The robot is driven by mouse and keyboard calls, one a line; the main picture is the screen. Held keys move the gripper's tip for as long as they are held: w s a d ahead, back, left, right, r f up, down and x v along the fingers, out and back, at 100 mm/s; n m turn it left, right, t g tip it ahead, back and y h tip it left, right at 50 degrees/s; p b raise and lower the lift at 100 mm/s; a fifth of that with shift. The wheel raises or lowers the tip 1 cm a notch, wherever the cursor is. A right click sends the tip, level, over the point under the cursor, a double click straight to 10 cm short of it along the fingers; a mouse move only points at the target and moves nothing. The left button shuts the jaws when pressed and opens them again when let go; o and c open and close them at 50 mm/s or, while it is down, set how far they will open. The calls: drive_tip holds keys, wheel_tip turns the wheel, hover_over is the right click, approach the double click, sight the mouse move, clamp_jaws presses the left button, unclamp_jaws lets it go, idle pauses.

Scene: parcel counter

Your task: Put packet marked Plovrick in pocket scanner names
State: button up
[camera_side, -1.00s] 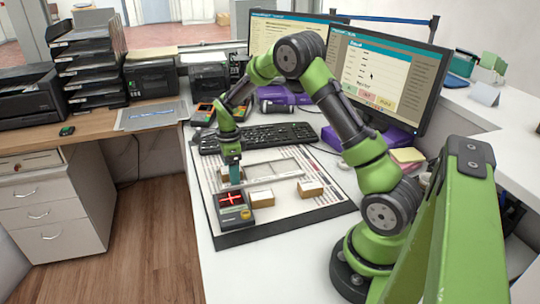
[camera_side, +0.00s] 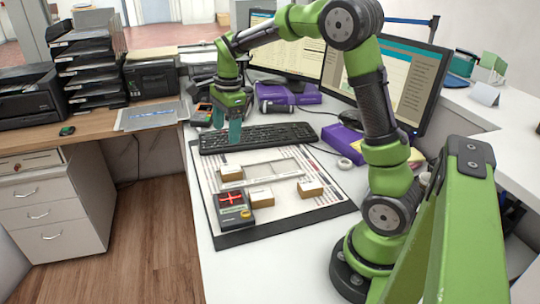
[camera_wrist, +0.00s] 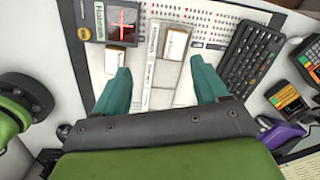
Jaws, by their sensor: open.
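My gripper (camera_side: 235,131) is open and empty, raised above the work mat. Its teal fingers (camera_wrist: 160,88) stand apart in the wrist view. A small carton packet (camera_side: 231,173) lies at the left end of the pale pocket tray (camera_side: 285,166); it also shows in the wrist view (camera_wrist: 175,43). A second packet (camera_side: 261,197) lies in front of the tray, beside the scanner, also in the wrist view (camera_wrist: 115,57). A third packet (camera_side: 310,188) lies at the right. The scanner (camera_side: 234,215) shows a red cross on its screen (camera_wrist: 122,20). I cannot read which packet is marked Plovrick.
A black keyboard (camera_side: 257,136) lies behind the mat (camera_side: 285,221). Two monitors and purple boxes stand farther back. A tape roll (camera_side: 344,163) lies right of the mat. A card terminal (camera_wrist: 289,102) shows at the right of the wrist view. The mat's front right is clear.

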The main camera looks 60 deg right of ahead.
drive_tip(key=s+a+r+n+t, duration=0.3)
drive_tip(key=s+a+n, duration=0.4)
drive_tip(key=s+n, duration=0.2)
drive_tip(key=s+a+r+n+t+y, duration=0.1)
drive_tip(key=s+a+r+n+t, duration=0.2)
drive_tip(key=s+a+n, duration=0.3)
drive_tip(key=s+n, duration=0.4)
drive_tip(key=shift+a+y, duration=0.3)
drive_tip(key=shift+a, duration=0.05)
drive_tip(key=shift+r, duration=0.1)
